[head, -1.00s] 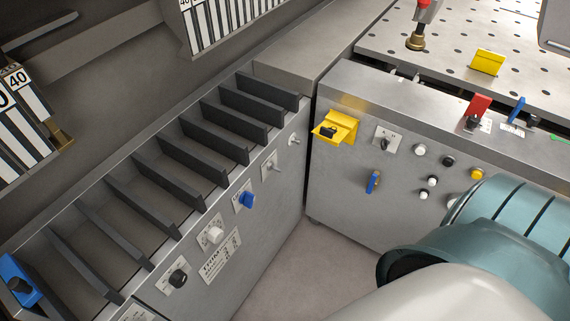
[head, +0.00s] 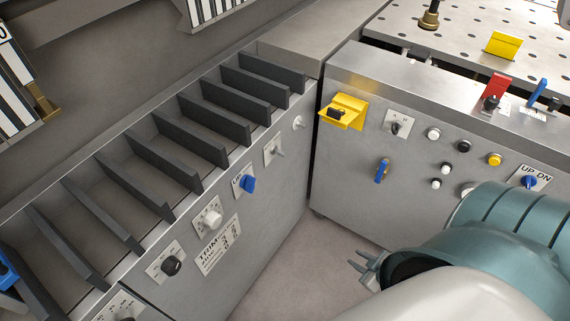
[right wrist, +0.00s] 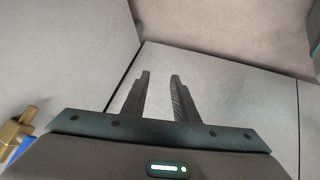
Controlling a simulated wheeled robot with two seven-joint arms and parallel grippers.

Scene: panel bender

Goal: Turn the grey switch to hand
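On the right-hand panel in the head view, a small dark grey switch (head: 396,128) sits on a white plate whose small letters look like A and H. It is below and right of the yellow bracket. My right gripper (head: 358,266) shows partly from behind my teal arm, low in front of this panel and well below the switch. In the right wrist view my right gripper (right wrist: 160,75) has its two fingers apart with nothing between them. It faces plain grey surfaces, and no switch shows between the fingers. My left gripper is not in view.
A yellow bracket (head: 343,111) juts from the panel beside the switch. A blue lever (head: 382,170) sits below it, and several buttons are to the right. The left panel has a grey toggle (head: 278,149), a blue knob (head: 248,183) and a black knob (head: 171,265). Open floor lies between the panels.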

